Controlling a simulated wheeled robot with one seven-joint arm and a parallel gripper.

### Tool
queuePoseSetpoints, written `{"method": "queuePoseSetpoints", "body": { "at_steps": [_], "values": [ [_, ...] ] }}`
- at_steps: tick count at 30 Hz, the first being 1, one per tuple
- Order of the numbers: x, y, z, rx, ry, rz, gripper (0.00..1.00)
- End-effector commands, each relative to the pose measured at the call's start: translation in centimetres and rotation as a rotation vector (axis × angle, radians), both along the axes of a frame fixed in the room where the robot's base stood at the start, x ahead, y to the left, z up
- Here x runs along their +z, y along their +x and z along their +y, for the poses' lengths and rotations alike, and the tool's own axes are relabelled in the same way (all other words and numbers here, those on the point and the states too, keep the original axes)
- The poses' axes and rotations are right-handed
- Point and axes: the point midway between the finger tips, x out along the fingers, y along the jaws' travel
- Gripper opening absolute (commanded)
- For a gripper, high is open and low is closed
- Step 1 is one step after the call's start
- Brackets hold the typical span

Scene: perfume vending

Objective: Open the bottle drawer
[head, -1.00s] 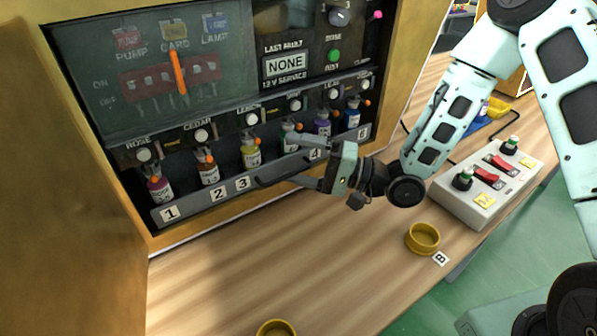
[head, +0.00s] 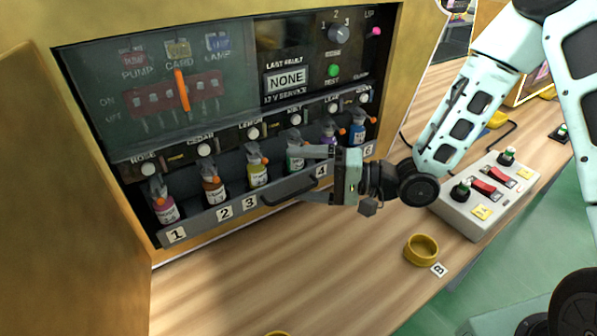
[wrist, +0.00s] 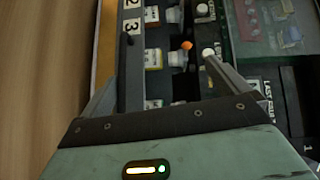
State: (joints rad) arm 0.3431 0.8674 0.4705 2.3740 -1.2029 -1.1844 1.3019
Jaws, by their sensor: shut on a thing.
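The bottle drawer (head: 215,208) is a grey tray low in the vending machine, its front marked with number labels. It sits slightly out from the machine. Several small coloured bottles stand in it, among them a pink one (head: 166,210) and a yellow one (head: 258,175). A dark bar handle (head: 288,190) runs along the drawer front near label 4. My gripper (head: 303,175) is at this handle, shut on it, with one finger above and one below. The exact contact is partly hidden. The wrist view shows the drawer front (wrist: 131,75) between my fingers.
A control panel with a lever and LAST FAULT display (head: 288,80) is above the drawer. An open yellow door (head: 75,170) stands at left. A yellow cup (head: 421,249) and a white switch box (head: 484,200) are at right. The wooden counter before the drawer is mostly clear.

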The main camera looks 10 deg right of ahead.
Motion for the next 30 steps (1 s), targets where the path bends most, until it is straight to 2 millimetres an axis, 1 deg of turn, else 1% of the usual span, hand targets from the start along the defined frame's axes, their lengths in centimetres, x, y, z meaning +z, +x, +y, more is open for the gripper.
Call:
{"method": "queuePoseSetpoints", "body": {
  "at_steps": [1,7,30],
  "values": [
    [0.8,0.5,-0.7,-0.016,0.011,-0.022,0.82],
    [0.5,0.1,-2.0,-0.018,0.010,-0.021,0.81],
    [-0.3,-1.9,-6.5,-0.015,0.010,-0.018,0.61]
  ]
}}
